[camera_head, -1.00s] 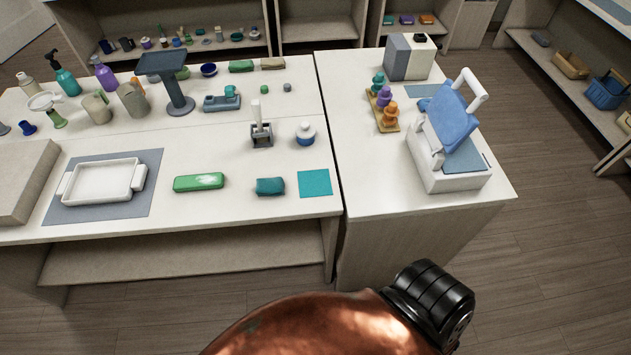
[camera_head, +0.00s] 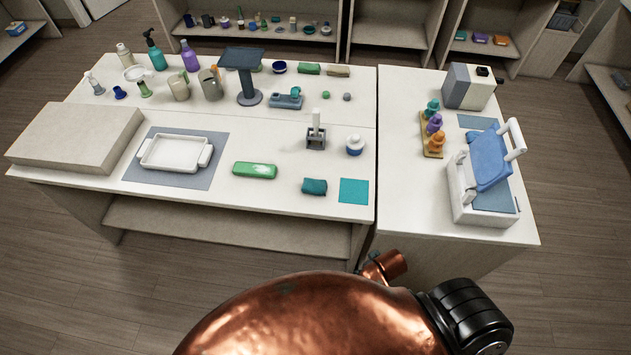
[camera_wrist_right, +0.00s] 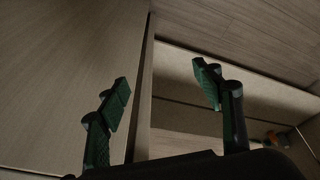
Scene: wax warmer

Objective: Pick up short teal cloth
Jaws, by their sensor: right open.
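A small, folded or rolled teal cloth (camera_head: 314,187) lies near the front edge of the left table, in the head view. A flat teal square (camera_head: 354,191) lies just to its right, apart from it. My right gripper (camera_wrist_right: 164,88) is open and empty in the right wrist view, its green-padded fingers wide apart. No cloth shows between or near them. In the head view only copper arm parts of mine show, in front of the tables, and no gripper is seen. My left gripper is in neither view.
A green block (camera_head: 255,170) lies left of the cloth, and a white-and-blue jar (camera_head: 354,145) stands behind it. A white tray (camera_head: 170,152) sits further left. The right table (camera_head: 400,205) holds a blue-and-white device (camera_head: 489,165). Pale panels and edges fill the wrist view.

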